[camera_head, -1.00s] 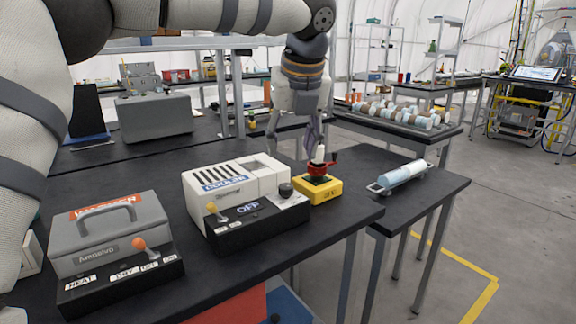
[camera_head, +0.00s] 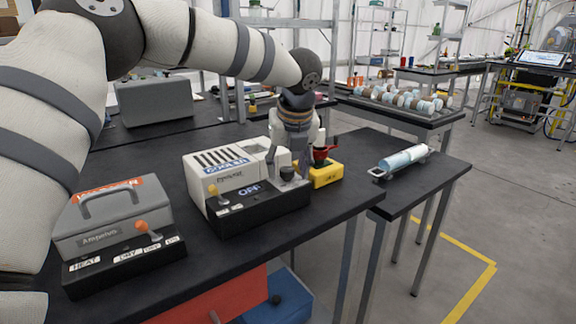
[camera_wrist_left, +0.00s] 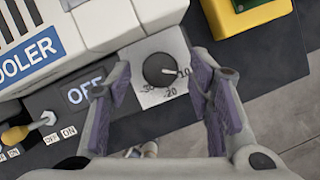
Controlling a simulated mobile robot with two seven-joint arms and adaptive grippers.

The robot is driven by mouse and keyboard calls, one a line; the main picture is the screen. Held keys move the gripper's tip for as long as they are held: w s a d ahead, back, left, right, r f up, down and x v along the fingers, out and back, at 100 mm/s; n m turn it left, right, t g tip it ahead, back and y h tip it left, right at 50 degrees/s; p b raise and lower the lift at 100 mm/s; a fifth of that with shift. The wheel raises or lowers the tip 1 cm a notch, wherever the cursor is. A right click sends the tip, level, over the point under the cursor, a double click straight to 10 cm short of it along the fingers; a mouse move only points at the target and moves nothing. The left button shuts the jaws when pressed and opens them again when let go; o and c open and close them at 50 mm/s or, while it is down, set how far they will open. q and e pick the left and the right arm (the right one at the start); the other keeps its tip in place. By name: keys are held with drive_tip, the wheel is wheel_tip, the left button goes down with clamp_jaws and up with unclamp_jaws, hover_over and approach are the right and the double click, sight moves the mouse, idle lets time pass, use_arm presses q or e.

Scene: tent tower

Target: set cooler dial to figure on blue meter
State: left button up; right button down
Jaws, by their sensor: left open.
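The white cooler (camera_head: 215,170) stands on the black table, with an orange-yellow lever and an "OFF" display on its black front strip. Its dark round dial (camera_head: 287,173) is at the strip's right end. In the left wrist view the dial (camera_wrist_left: 160,70) has a white pointer aimed right, by the "10" mark; "-20" and "-30" also show. My left gripper (camera_head: 289,168) is open above the dial, one finger on each side in the wrist view, apart from it. I cannot make out a blue meter. My right gripper is not in view.
A yellow box with a red part (camera_head: 325,174) stands close to the right of the cooler. A grey heater box (camera_head: 112,222) is at the left. A light-blue cylinder on a holder (camera_head: 402,160) lies on the right table. A blue box (camera_head: 280,302) is below the table.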

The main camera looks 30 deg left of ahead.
use_arm(q)
clamp_jaws()
drive_tip(key=shift+m, duration=0.4)
drive_tip(key=m+h, duration=0.1)
drive_tip(key=m, duration=0.1)
drive_tip(key=m+t+h, duration=0.1)
drive_tip(key=m, duration=0.1)
drive_tip(key=shift+s+a+m, duration=0.15)
drive_tip(key=shift+a+m, duration=0.05)
drive_tip(key=shift+m, duration=0.2)
drive_tip(key=m, duration=0.2)
drive_tip(key=m+h, duration=0.1)
drive_tip(key=m, duration=0.1)
drive_tip(key=m+h, duration=0.1)
drive_tip(key=shift+a+m, duration=0.25)
drive_tip(key=shift+m, duration=0.45)
drive_tip(key=shift+c, duration=0.2)
unclamp_jaws()
drive_tip(key=shift+o, duration=0.2)
